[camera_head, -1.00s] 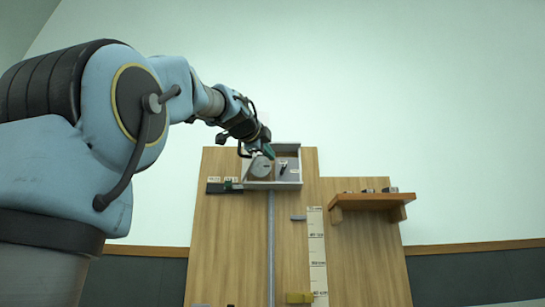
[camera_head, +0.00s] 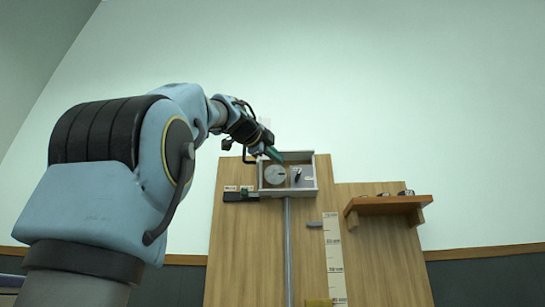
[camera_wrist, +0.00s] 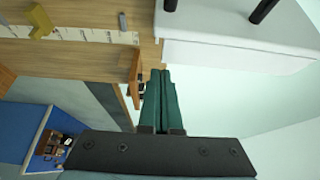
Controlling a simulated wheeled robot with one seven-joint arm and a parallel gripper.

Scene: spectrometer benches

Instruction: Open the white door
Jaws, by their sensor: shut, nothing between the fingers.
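A shallow white box (camera_head: 303,193) is mounted at the top of the wooden board in the head view. Inside it show a round grey dial (camera_head: 275,175) and a small dark lever (camera_head: 298,175). In the wrist view its white wall (camera_wrist: 235,50) fills the upper right, with two black posts above. I cannot tell a separate door from the box. My gripper (camera_head: 277,156) is at the box's upper edge. Its green fingers (camera_wrist: 160,76) are shut and empty. In the wrist view they lie beside the white wall; I cannot tell whether they touch it.
A wooden shelf (camera_head: 388,203) with small items juts out right of the box. A dark bar (camera_head: 240,196) is at its left. A grey pipe (camera_head: 288,250) and a scale strip (camera_head: 333,260) run down the board (camera_head: 240,265). The wall above is clear.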

